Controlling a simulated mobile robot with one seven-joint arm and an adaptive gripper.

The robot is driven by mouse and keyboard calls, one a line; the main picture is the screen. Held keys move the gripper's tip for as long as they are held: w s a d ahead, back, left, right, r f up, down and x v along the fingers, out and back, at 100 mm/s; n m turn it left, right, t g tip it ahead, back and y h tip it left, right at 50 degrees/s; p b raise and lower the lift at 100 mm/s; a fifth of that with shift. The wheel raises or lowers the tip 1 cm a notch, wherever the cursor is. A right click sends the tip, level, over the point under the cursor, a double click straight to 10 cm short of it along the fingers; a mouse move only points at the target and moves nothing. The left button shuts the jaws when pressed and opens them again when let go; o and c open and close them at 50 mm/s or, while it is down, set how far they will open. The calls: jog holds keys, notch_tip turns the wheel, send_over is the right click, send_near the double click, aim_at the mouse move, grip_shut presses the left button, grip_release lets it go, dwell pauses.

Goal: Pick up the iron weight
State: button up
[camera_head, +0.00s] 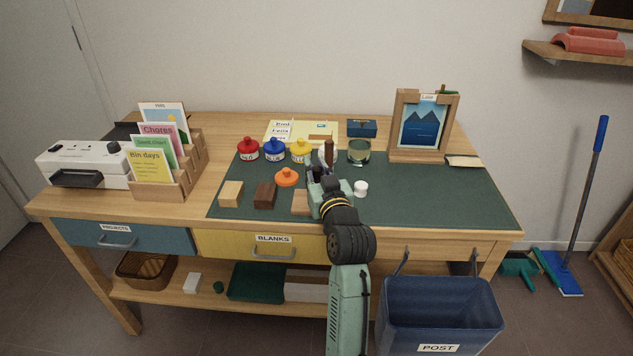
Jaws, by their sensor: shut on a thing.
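My gripper (324,172) reaches over the front middle of the green desk mat (430,190). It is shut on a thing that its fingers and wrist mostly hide. A dark brown upright piece (328,152) shows at the fingertips; I cannot tell whether it is in the grip or stands just behind. No iron weight can be made out clearly elsewhere on the desk, and I cannot tell from this view whether the held thing is it or whether it is clear of the mat.
Left of my gripper are wooden blocks (231,193), an orange knob (287,176) and red, blue and yellow jars (274,151). A white knob (361,188) is close on the right. A glass (359,151) and picture frame (424,125) stand behind. The mat's right side is clear.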

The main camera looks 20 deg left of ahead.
grip_shut()
jog(key=shift+r, duration=0.2)
dwell(0.3)
